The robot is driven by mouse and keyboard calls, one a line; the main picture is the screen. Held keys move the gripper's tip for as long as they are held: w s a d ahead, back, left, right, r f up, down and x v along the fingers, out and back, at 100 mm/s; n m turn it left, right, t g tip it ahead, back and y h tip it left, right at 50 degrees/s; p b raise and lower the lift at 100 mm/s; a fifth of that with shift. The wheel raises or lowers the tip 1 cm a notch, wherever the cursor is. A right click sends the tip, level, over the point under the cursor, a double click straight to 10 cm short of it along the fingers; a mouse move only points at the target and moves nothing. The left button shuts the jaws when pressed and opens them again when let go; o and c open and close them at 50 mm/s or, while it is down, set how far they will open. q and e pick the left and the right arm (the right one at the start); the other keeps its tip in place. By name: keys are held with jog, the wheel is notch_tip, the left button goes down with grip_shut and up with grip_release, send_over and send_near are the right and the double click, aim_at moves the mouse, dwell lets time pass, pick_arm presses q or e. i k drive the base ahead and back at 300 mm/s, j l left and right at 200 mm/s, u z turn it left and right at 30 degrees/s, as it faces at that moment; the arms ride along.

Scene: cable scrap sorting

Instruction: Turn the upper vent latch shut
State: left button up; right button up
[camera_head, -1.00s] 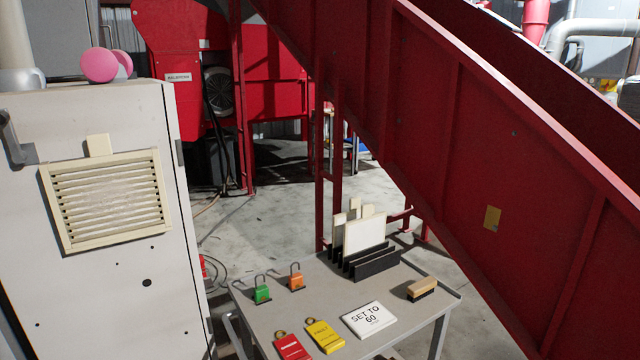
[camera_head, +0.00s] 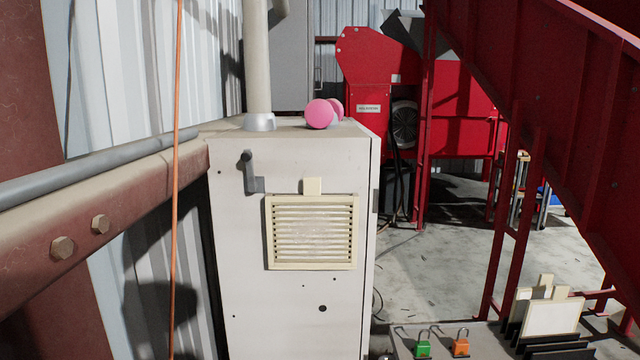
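The cream vent cover (camera_head: 312,265) with horizontal slats is on the front of the pale grey cabinet (camera_head: 255,312). A cream tab, the upper vent latch (camera_head: 313,186), stands upright at the middle of the vent's top edge. A dark grey handle (camera_head: 251,173) is on the cabinet front, up and left of the vent. Neither of my grippers is in view.
A rusty red beam (camera_head: 110,225), a grey pipe and an orange cable (camera_head: 176,150) are on the left. Pink earmuffs (camera_head: 321,113) lie on the cabinet top. A table with green (camera_head: 423,349) and orange (camera_head: 461,347) padlocks and a rack stands lower right, beside a red conveyor frame.

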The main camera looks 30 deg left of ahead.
aim_at(247, 157)
jog(key=u, duration=1.3)
